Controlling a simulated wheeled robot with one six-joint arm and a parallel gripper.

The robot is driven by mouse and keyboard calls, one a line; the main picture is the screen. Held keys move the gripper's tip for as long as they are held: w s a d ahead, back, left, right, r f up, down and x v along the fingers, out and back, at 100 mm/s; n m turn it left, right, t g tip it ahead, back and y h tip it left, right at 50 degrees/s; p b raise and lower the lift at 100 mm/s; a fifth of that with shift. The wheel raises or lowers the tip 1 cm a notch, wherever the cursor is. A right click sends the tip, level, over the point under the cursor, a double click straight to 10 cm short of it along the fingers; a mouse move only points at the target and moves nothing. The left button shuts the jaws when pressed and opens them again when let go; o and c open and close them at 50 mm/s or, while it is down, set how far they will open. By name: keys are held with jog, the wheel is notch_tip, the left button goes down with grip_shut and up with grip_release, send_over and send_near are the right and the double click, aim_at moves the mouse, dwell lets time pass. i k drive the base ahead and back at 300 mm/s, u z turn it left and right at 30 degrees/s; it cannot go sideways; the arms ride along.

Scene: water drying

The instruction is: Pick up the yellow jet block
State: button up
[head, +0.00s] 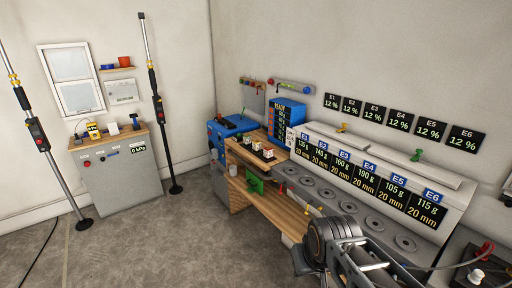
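A small yellow piece (342,127) sits on top of the long white machine, towards its left end. Another small yellow piece (307,209) shows low at the machine's front edge. Both are too small for me to tell which, if either, is the yellow jet block. My arm (340,238) is folded at the bottom right, in front of the machine, and covers part of its front. I cannot make out the gripper's fingertips or anything held in them.
The long machine (318,193) has a row of round wells and labels E1 to E6. Small blocks (268,152) stand on a wooden bench beside it. A green piece (416,155) lies on the machine. A grey cabinet (117,180) stands at the left. The floor between is clear.

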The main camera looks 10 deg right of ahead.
aim_at(257, 144)
jog(key=u, duration=0.4)
jog(key=i, duration=2.4)
jog(key=u, duration=0.7)
jog(key=i, duration=0.45)
jog(key=z, duration=0.1)
